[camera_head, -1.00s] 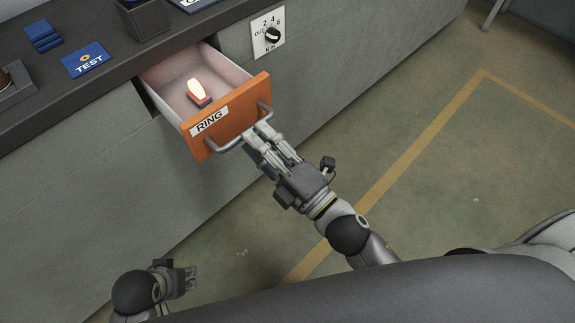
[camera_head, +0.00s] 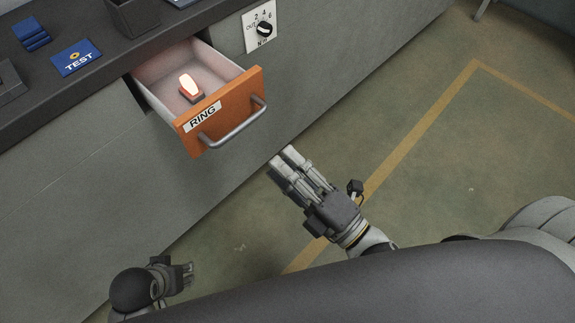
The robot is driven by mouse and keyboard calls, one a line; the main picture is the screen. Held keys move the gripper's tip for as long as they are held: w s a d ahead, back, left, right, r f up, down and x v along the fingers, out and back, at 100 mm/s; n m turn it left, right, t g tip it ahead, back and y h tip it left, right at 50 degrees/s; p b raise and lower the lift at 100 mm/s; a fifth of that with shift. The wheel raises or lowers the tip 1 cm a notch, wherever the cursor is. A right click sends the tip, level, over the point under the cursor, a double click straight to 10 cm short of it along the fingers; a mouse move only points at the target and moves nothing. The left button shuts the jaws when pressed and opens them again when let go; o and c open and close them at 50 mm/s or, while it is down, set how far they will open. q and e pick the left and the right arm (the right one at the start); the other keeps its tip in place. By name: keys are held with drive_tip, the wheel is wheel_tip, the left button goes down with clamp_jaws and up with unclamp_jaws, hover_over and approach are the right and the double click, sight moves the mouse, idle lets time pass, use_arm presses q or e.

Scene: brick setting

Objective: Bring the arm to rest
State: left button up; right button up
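My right gripper (camera_head: 284,162) is in the lower middle of the head view, in front of the orange drawer (camera_head: 240,109) labelled RING. Its two fingers point up and left toward the drawer, with a small gap between them and nothing in the gap. It is apart from the drawer's grey handle (camera_head: 238,128). The drawer stands pulled out, and a glowing lamp-like piece (camera_head: 187,88) on a small base sits inside it. My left gripper (camera_head: 188,273) is low at the left, away from the cabinet, too small to tell whether open.
The dark counter top (camera_head: 95,80) holds a blue TEST card (camera_head: 76,58), a blue stack (camera_head: 32,35) and a dark open box (camera_head: 132,17). A dial plate (camera_head: 260,27) is on the cabinet front right of the drawer. The green floor (camera_head: 440,170) with yellow lines is clear.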

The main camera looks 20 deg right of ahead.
idle(0.3)
